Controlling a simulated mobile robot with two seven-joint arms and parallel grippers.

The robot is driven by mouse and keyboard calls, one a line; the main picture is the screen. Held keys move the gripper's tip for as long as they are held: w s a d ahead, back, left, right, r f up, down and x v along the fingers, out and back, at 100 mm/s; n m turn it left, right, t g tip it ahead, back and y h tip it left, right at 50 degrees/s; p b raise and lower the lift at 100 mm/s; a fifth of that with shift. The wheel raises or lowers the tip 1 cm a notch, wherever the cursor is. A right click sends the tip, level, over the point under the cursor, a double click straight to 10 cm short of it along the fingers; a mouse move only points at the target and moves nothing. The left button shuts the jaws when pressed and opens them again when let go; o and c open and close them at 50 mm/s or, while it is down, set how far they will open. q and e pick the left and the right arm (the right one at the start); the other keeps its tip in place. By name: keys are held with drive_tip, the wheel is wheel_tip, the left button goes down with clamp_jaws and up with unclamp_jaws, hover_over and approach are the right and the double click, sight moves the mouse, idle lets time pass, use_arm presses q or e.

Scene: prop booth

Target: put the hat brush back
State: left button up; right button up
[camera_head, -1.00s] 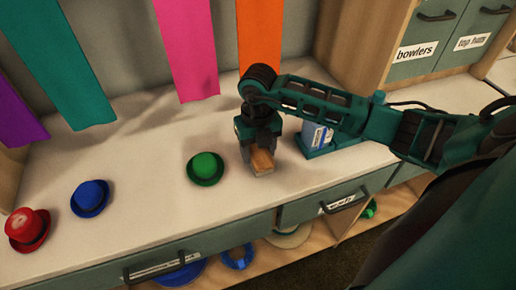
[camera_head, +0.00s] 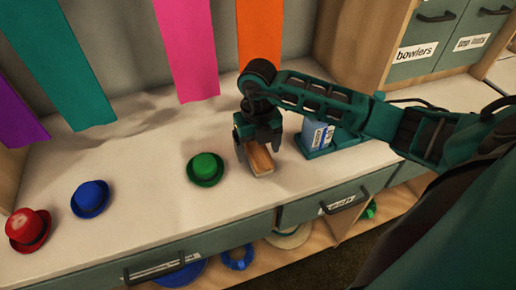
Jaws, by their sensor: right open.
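The hat brush (camera_head: 260,161), a light wooden block, lies on the white counter right of the green hat (camera_head: 205,169). My right gripper (camera_head: 258,148) is open right over it, one finger on either side of the brush. I cannot tell whether a finger still touches it. The brush's underside and its far end are hidden. My left gripper is not in view.
A teal tray (camera_head: 318,154) with a blue and white box (camera_head: 318,135) stands just right of the brush. A blue hat (camera_head: 90,199) and a red hat (camera_head: 28,229) stand at the left. Drawers (camera_head: 325,204) run along the counter's front. Coloured strips hang behind.

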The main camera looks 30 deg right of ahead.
sight(258, 150)
wheel_tip(258, 150, up, 11)
idle(0.3)
idle(0.4)
